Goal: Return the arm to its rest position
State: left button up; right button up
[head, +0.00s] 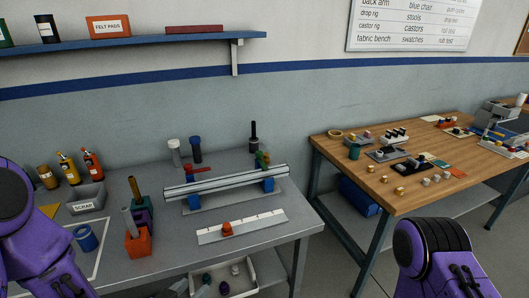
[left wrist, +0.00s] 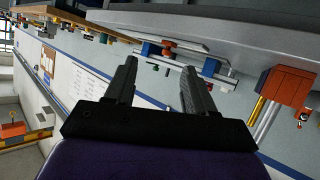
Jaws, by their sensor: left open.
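My left arm (head: 38,240), purple with black joints, comes in at the lower left of the head view, at the left end of the grey bench (head: 150,263). My left gripper (left wrist: 158,66) shows in the left wrist view with its two dark fingers apart and nothing between them. That view is strongly tilted, with the bench things beyond the fingers. My right arm (head: 436,258) shows at the lower right of the head view, in front of the wooden table (head: 430,200). Its gripper is out of view.
The grey bench holds a silver rail (head: 226,180) on blue supports, a scrap bin (head: 87,199), bottles (head: 92,165), an orange holder (head: 138,242) and a blue cup (head: 86,238). A white tray (head: 252,270) is below the bench front. A floor gap separates bench and table.

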pick_arm(q)
jog(key=s+a+f+n+g+y, duration=0.4)
jog(key=s+a+f, duration=0.2)
jog(key=s+f, duration=0.3)
jog(key=s+a+f+n+g+y, duration=0.4)
jog(key=s+a+f+n, duration=0.1)
jog(key=s+f, duration=0.5)
jog(key=shift+s+a+f+g, duration=0.25)
jog(key=shift+s+a+g, duration=0.25)
jog(key=shift+s, duration=0.35)
